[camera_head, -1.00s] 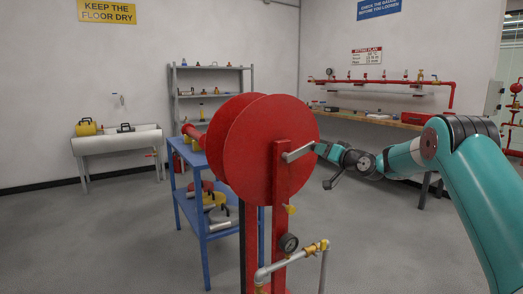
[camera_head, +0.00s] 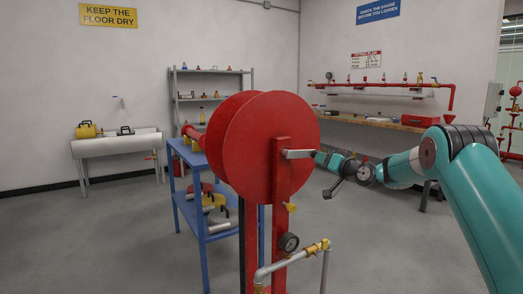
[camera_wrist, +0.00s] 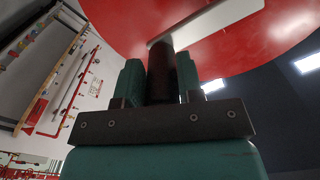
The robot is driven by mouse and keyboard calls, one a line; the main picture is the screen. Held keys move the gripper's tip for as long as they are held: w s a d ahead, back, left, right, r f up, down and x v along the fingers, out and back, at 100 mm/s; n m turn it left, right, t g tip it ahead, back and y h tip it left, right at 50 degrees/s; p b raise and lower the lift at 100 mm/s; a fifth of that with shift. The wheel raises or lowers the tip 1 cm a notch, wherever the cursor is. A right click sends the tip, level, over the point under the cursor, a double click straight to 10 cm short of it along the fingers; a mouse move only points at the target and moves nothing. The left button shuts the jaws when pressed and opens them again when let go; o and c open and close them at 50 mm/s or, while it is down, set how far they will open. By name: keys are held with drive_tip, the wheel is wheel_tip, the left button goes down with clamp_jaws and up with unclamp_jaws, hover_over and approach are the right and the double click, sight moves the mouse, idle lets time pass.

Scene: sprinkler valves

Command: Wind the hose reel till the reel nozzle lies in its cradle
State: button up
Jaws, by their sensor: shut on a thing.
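The red hose reel (camera_head: 255,150) stands upright on a red post (camera_head: 281,220) in the middle of the head view. A grey crank arm (camera_head: 298,154) reaches right from its hub. My gripper (camera_head: 322,157) is at the outer end of the crank. In the wrist view my gripper (camera_wrist: 162,80) is shut on the dark crank handle (camera_wrist: 163,65), with the crank arm (camera_wrist: 205,20) and red reel disc (camera_wrist: 250,45) beyond. I cannot make out the reel nozzle or its cradle for certain.
A blue cart (camera_head: 205,235) with fittings stands behind the reel at left. A wooden workbench (camera_head: 375,124) is at the back right. Floor at left is clear.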

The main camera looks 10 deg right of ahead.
drive_tip(key=shift+a+r, duration=0.15)
drive_tip(key=shift+a, duration=0.2)
